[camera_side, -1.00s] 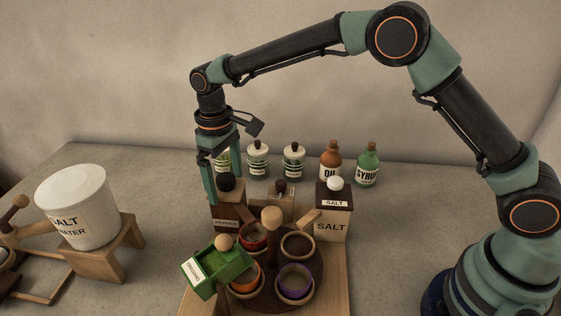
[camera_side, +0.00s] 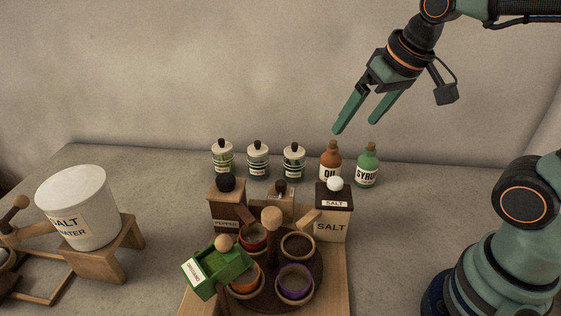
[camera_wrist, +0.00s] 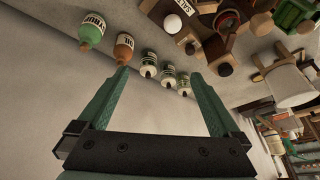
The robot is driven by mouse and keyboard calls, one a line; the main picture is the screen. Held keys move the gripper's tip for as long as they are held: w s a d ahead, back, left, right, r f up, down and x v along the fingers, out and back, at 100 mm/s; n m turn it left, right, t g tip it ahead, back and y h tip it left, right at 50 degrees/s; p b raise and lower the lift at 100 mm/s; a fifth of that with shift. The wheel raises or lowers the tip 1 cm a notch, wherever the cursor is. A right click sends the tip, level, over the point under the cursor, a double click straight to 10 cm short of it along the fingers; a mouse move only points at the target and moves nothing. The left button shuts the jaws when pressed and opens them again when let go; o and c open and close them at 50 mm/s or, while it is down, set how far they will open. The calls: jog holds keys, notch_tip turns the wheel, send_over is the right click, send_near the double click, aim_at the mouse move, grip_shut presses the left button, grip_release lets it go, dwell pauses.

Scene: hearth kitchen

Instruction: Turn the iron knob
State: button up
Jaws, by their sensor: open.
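Several knobs show in the side view, and I cannot tell for certain which is iron. A black round knob (camera_side: 226,182) tops the brown pepper box (camera_side: 228,210). A small dark knob (camera_side: 280,188) sits on the wooden box (camera_side: 280,205) beside it. A white knob (camera_side: 335,183) tops the salt box (camera_side: 331,222); it also shows in the wrist view (camera_wrist: 172,23). My gripper (camera_side: 354,127) is open and empty, raised above the oil and syrup bottles, apart from every knob. Its two fingers also show in the wrist view (camera_wrist: 159,75), with nothing between them.
An oil bottle (camera_side: 330,162), a syrup bottle (camera_side: 368,167) and several lidded jars (camera_side: 258,162) line the back. A round carousel (camera_side: 270,302) with cups and a green box (camera_side: 222,264) stands in front. A white salt-water bucket (camera_side: 75,208) is at the left.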

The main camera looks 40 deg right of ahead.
jog(key=shift+s+d+f+n+t, duration=0.15)
jog(key=shift+s+d+f+n, duration=0.15)
jog(key=shift+s, duration=0.15)
jog(key=shift+s+d+f+n+t, duration=0.2)
jog(key=shift+s+d+n, duration=0.1)
jog(key=shift+s, duration=0.15)
jog(key=shift+s+f, duration=0.1)
jog(key=c, duration=0.3)
jog(key=w+a+r+n+g, duration=0.2)
jog(key=w+a+r+n, duration=0.25)
jog(key=w, duration=0.25)
jog(key=n+g, duration=0.4)
jog(key=n, duration=0.5)
send_over(225, 177)
notch_tip(225, 177, down, 5)
notch_tip(225, 177, down, 11)
jog(key=shift+f, duration=0.15)
grip_shut()
